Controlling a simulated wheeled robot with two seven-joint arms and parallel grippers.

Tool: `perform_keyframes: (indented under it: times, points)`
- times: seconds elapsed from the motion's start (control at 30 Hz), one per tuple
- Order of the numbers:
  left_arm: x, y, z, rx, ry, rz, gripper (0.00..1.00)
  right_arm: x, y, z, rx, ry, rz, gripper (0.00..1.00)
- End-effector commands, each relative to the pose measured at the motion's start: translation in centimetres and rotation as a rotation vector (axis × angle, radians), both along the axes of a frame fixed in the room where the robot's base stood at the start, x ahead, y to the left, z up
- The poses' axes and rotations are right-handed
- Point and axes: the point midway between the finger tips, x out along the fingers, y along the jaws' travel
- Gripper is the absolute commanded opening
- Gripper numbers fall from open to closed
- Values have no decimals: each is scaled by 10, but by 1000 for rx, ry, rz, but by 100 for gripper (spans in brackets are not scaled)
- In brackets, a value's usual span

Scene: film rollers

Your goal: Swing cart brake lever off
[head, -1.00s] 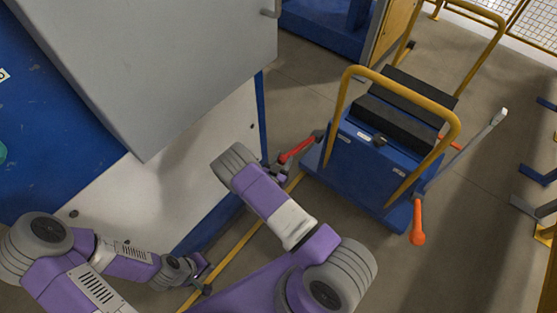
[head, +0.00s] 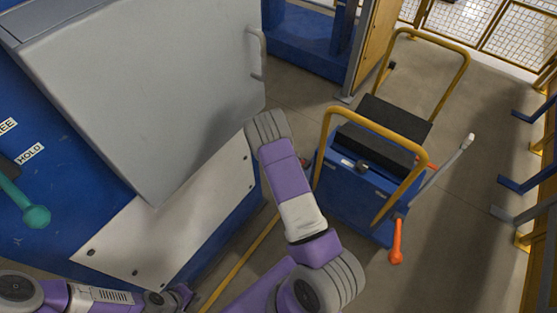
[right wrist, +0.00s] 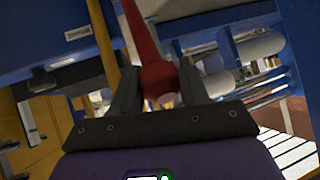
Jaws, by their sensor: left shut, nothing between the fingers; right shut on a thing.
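The blue cart (head: 350,192) with yellow tubular handles stands right of centre in the head view. A red lever (right wrist: 142,35) shows in the right wrist view, with its rounded end between the fingers of my right gripper (right wrist: 160,88). My right gripper is shut on that end. In the head view, my right arm hides the red lever and the right gripper. An orange-handled lever (head: 397,240) hangs at the cart's near right corner. My left gripper (head: 184,294) is at the lower left, shut and empty, away from the cart.
A grey cabinet box (head: 140,90) on a blue machine fills the left, close to my right arm. A teal-knobbed lever (head: 37,216) sits by a HOLD label. A yellow floor line (head: 238,262) runs below.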

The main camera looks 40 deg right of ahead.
Motion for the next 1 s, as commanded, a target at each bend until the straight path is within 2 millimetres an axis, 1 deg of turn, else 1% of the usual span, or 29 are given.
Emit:
perform_keyframes:
  times: [0.03,0.2,0.63,0.67,0.8,1.0]
  points:
    - [0,0,1,0,0,0,0,1,-7,5,-7,-6,-5,0]
    - [0,0,1,0,0,0,0,1,-16,8,-11,-8,-8,0]
    - [0,0,1,0,0,0,0,2,-19,11,-17,-11,-9,0]
    - [0,0,1,0,0,0,0,2,-19,11,-17,-11,-8,47]
    - [0,0,1,0,0,0,0,2,-18,10,-13,-9,-8,68]
    - [0,0,1,0,0,0,0,1,-16,8,-9,-5,-8,68]
